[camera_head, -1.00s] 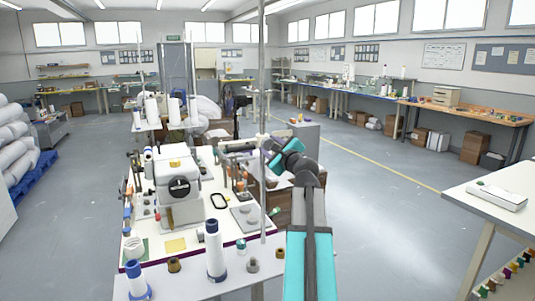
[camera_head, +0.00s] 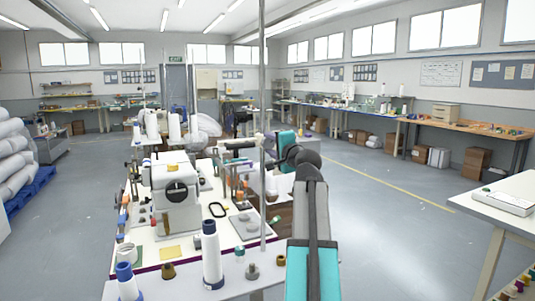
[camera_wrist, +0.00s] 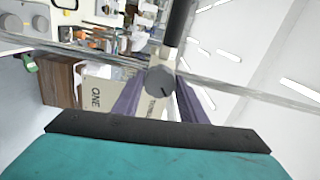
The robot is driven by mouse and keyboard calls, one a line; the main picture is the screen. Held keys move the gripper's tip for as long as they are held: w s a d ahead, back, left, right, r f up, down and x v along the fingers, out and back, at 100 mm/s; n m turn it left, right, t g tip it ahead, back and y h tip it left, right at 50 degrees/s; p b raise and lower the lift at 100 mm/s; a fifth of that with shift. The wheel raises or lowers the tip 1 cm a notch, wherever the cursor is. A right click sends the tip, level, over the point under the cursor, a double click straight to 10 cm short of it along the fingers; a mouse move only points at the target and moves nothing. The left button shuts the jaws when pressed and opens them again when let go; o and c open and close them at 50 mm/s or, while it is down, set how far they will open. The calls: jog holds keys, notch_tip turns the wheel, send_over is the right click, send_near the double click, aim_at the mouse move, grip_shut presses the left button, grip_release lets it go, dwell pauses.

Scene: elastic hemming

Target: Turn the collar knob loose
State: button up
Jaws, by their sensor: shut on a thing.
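The collar knob (camera_wrist: 160,82) is a round grey knob with a slot mark, in the middle of the wrist view, at the lower end of a black bar (camera_wrist: 180,22). My gripper (camera_wrist: 159,94) has its two purple fingers on either side of the knob and is shut on it. A pale plate with lettering (camera_wrist: 98,97) shows behind the fingers. In the head view, the dark bar (camera_head: 238,144) sits by the upright pole (camera_head: 262,70); my arm hides the gripper there.
The pole stands close to my arm. The floor (camera_head: 385,225) to the right is open.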

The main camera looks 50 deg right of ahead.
jog(key=n+b, duration=0.5)
jog(key=shift+w+n, duration=0.1)
jog(key=shift+n, duration=0.2)
jog(key=shift+r+n+b, duration=0.15)
jog(key=shift+n+b, duration=1.55)
jog(key=shift+n, duration=0.5)
jog(key=o, duration=1.1)
jog(key=shift+a, duration=0.1)
jog(key=shift+c, duration=0.2)
